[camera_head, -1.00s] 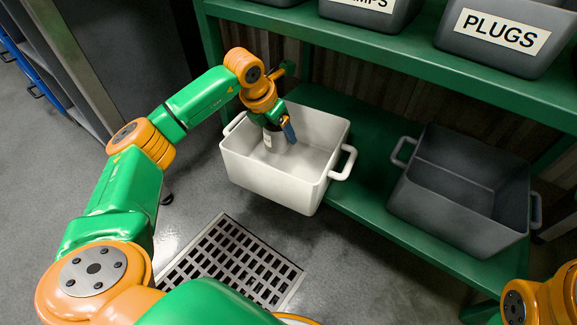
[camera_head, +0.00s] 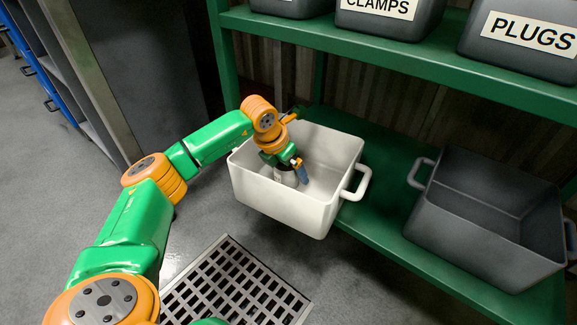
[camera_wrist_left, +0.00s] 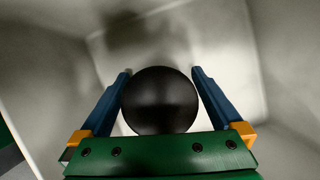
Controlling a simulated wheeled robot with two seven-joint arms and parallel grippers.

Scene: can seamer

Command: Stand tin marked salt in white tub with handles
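The white tub with handles (camera_head: 285,205) stands at the left end of the green lower shelf. A pale tin (camera_head: 286,180) is upright inside it, mostly covered by my left gripper (camera_head: 294,177). In the left wrist view the tin's round black lid (camera_wrist_left: 159,100) lies between the two blue fingers of my left gripper (camera_wrist_left: 161,72). The fingers look spread, with a narrow gap to the lid at the right. The tin's lettering is not readable and its base is hidden in the wrist view. My right gripper is not in view.
A dark grey tub with handles (camera_head: 490,215) stands to the right on the lower shelf (camera_head: 385,205). Grey bins labelled CLAMPS (camera_head: 378,15) and PLUGS (camera_head: 520,45) sit on the upper shelf (camera_head: 400,62). A floor grate (camera_head: 235,285) lies in front.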

